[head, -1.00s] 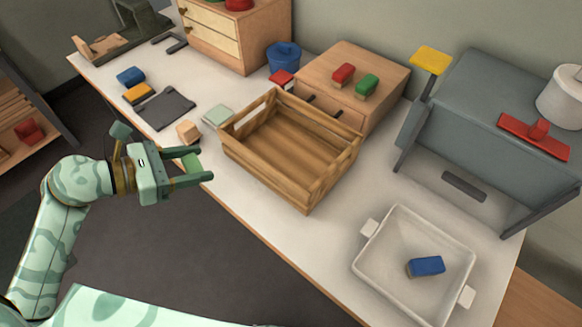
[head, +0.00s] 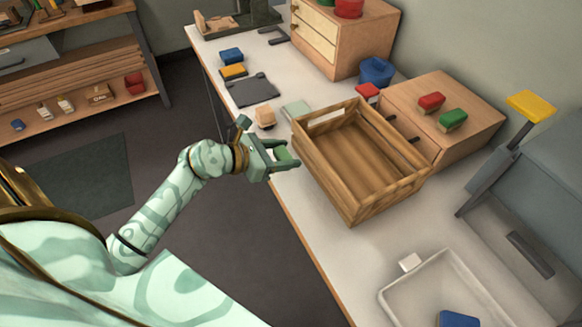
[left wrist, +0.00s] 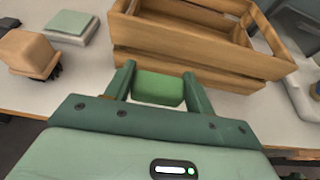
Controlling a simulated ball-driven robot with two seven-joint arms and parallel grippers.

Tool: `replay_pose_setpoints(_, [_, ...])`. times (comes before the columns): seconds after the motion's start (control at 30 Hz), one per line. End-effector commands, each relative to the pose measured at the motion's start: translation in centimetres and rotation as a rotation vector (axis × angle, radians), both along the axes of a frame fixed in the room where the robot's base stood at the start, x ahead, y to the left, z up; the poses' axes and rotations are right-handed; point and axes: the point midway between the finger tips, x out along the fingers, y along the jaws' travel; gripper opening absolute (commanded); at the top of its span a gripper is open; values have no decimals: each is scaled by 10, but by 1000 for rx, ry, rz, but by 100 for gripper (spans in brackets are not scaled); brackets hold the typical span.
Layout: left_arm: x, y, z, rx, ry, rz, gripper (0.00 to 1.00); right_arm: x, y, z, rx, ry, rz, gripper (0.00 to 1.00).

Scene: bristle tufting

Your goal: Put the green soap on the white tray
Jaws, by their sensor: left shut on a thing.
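My left gripper (head: 283,160) is shut on the green soap (left wrist: 158,88), a small rounded green block that sits between the two fingers in the left wrist view. It also shows between the fingers in the head view (head: 284,153). The gripper is at the table's front edge, just left of the wooden crate. The white tray (head: 391,296) is at the lower right of the head view, partly cut off by the frame, with a blue brush (head: 459,319) in it. My right gripper is not in view.
The slatted wooden crate (head: 352,213) stands between the gripper and the tray. A wooden-backed brush (left wrist: 28,53) and a pale green block (left wrist: 73,26) lie left of it. A wooden box (head: 480,92) bears a red and a green brush. A grey machine (head: 545,150) stands at the right.

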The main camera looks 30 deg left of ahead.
Motion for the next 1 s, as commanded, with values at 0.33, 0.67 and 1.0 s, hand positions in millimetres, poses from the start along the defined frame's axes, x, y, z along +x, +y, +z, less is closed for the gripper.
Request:
replay_pose_setpoints(0.33, [6, -13, -45, -3, 5, 1, 31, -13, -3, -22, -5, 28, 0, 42])
replay_pose_setpoints(0.67, [5, -12, -46, -1, -1, -1, 31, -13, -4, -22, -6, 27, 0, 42])
replay_pose_setpoints(1.0, [5, -12, -48, 0, -1, -1, 76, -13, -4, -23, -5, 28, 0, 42])
